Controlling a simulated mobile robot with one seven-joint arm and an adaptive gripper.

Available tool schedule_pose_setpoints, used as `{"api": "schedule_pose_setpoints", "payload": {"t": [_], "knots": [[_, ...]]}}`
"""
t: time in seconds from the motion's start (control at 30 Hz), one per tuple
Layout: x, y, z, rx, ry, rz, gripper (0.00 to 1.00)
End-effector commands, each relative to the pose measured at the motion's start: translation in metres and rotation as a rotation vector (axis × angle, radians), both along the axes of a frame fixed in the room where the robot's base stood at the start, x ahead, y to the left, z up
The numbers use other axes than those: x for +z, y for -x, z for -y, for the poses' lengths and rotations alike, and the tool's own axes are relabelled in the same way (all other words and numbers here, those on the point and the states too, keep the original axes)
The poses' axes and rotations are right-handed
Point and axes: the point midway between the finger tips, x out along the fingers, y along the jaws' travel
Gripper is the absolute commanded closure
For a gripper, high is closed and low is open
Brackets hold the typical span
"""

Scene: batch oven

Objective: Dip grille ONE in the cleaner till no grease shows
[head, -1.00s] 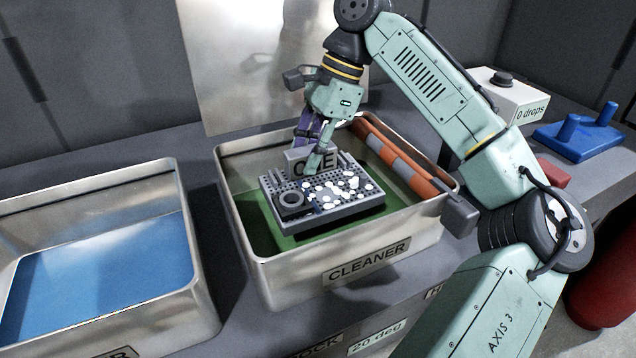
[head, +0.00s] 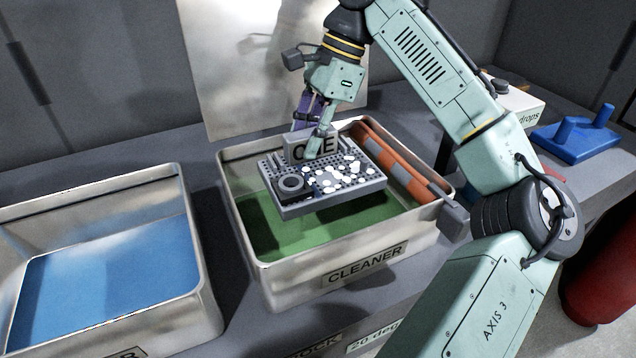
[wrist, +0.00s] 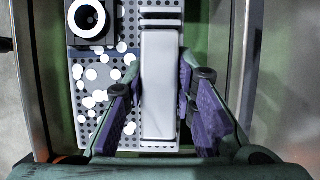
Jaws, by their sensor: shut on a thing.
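Grille ONE (head: 300,205) is a dark perforated tray with a grey plate marked ONE, partly covered by my fingers. White blobs (head: 340,172) cover much of its top, and a dark ring (head: 291,184) sits at its left corner. My gripper (head: 314,146) is shut on the grille's upright plate; in the wrist view its purple pads flank the pale handle (wrist: 160,85). The grille hangs over the cleaner tank (head: 330,287), a metal basin labelled CLEANER, with its underside above the green liquid (head: 285,235). White blobs also show in the wrist view (wrist: 92,92).
A basin of blue liquid (head: 110,260) stands to the left, its label cut off. An orange and grey striped bar (head: 395,165) runs along the cleaner tank's right side. A blue stand (head: 575,143) and a white box labelled drops (head: 522,103) are at the right.

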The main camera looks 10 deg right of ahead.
Motion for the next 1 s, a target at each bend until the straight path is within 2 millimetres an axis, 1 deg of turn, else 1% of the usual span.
{"api": "schedule_pose_setpoints", "payload": {"t": [0.1,1.0], "knots": [[0.013,0.0,-0.001,0.0,-0.001,0.003,1.0],[0.1,0.0,0.0,-0.001,0.002,0.001,1.0]]}}
